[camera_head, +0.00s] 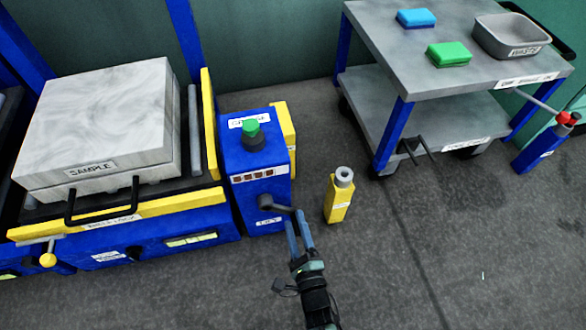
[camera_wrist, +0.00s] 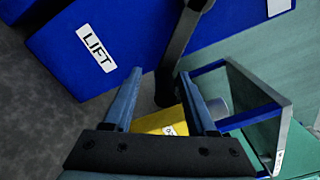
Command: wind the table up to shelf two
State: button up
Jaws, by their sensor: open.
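A blue control box (camera_head: 262,190) stands beside the press, with a green button on top, a small display and a crank handle (camera_head: 266,203) low on its front. In the wrist view the box (camera_wrist: 70,55) reads LIFT, and the dark crank (camera_wrist: 182,45) hangs down in front of my gripper. My gripper (camera_head: 296,217) is open at the crank's end. In the wrist view the crank's lower end lies between the two fingers (camera_wrist: 160,75); contact cannot be told. The press table (camera_head: 180,202) has a yellow front edge and bears a grey marbled SAMPLE block (camera_head: 105,115).
A grey trolley (camera_head: 380,50) at the back right bears blue and green blocks and a grey bin (camera_head: 510,38). The floor at right front is clear.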

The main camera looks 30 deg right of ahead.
jog(key=p+v, duration=0.2)
jog(key=v, duration=0.8)
jog(key=shift+s+a, duration=0.15)
jog(key=shift+s, duration=0.15)
